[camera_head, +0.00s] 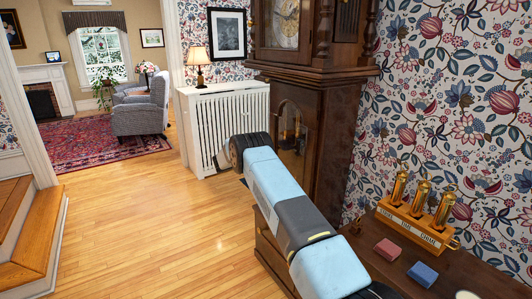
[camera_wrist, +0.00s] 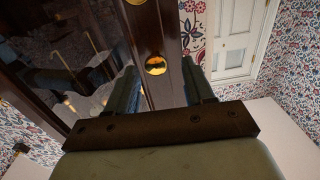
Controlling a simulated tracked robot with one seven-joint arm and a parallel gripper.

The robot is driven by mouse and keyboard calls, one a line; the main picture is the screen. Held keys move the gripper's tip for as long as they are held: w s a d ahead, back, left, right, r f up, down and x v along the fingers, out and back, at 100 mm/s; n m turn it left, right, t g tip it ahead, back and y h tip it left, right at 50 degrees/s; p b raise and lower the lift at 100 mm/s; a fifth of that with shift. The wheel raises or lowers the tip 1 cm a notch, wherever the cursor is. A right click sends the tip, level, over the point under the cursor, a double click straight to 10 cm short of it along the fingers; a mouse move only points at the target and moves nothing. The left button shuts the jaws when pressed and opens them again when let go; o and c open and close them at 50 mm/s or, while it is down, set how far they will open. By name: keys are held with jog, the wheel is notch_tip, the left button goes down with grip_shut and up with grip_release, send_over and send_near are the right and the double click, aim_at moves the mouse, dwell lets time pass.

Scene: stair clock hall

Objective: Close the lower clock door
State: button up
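The tall dark wooden clock (camera_head: 335,130) stands against the papered wall in the head view. Its lower part shows an arched glass pane (camera_head: 290,125), partly hidden by my arm; I cannot tell from there how far the door stands open. In the wrist view a dark wooden door frame (camera_wrist: 148,35) with glass on its left runs between the fingers of my gripper (camera_wrist: 158,70). A round brass knob (camera_wrist: 156,65) shows on the frame between them. The fingers are spread apart; whether either touches the wood is unclear. My gripper's fingers are hidden in the head view.
A white radiator cover (camera_head: 225,125) with a lamp stands behind. Wooden steps (camera_head: 30,240) are at the left. The middle floor is clear.

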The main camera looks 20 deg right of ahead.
jog(key=v, duration=1.3)
jog(key=shift+a, duration=0.35)
jog(key=shift+s+f, duration=0.1)
jog(key=shift+s, duration=0.05)
